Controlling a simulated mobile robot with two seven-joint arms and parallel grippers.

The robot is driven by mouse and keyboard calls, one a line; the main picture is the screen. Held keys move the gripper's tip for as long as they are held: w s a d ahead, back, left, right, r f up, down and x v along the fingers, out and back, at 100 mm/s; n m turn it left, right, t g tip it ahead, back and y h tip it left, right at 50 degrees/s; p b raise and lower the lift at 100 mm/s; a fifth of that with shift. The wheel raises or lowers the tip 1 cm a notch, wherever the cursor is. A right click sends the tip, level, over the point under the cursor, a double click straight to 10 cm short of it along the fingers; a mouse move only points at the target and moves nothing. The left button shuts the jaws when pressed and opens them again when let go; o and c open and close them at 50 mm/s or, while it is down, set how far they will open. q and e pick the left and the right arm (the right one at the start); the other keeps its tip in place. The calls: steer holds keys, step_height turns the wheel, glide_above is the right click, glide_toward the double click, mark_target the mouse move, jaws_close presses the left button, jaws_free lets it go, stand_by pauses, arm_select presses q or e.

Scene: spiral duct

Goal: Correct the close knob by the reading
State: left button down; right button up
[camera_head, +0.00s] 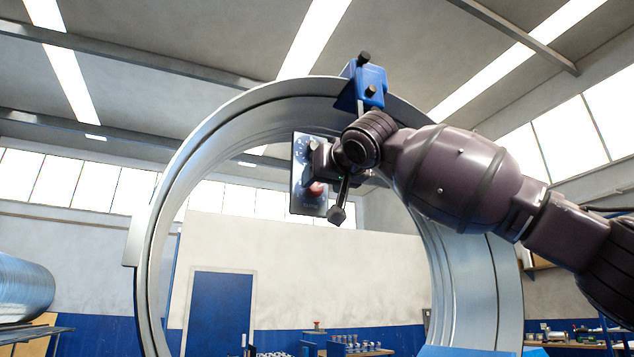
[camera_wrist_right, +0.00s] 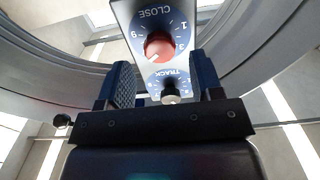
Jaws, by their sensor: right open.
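In the right wrist view the panel (camera_wrist_right: 128,22) appears upside down, with the red close knob (camera_wrist_right: 159,46) on a blue numbered dial marked CLOSE. The red knob (camera_head: 315,189) partly shows in the head view. I cannot read its exact setting.
The metal ring (camera_head: 165,215) surrounds the panel. A blue clamp box (camera_head: 368,80) with black knobs sits on top of the ring, close above my right wrist. A metal duct roll (camera_head: 22,290) lies at far left. A blue door (camera_head: 220,312) and benches stand behind.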

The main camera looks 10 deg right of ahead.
mark_target(316, 186)
arm_select(q)
steer(key=shift+w+r+p, duration=0.3)
steer(key=shift+w+r, duration=0.15)
steer(key=shift+r, duration=0.4)
arm_select(e)
steer(key=shift+w+a, duration=0.15)
steer(key=shift+w, duration=0.75)
steer(key=shift+w+a, duration=0.15)
steer(key=shift+w, duration=0.7)
steer(key=c, duration=0.9)
steer(key=shift+a+r+n+p, duration=0.1)
steer(key=shift+a+n+p, duration=0.15)
steer(key=shift+p, duration=0.25)
steer(key=shift+d+n+p, duration=0.1)
steer(key=shift+n+p, duration=0.25)
steer(key=shift+p, duration=0.2)
steer(key=shift+n+p, duration=1)
steer(key=shift+p, duration=0.2)
steer(key=shift+n+p, duration=0.35)
steer(key=shift+n, duration=0.05)
steer(key=shift+n+p, duration=0.3)
steer(key=shift+n, duration=0.2)
arm_select(q)
steer(key=shift+s+r, duration=0.25)
steer(key=shift+r, duration=0.9)
steer(key=shift+s+r, duration=0.2)
steer(key=shift+r, duration=0.9)
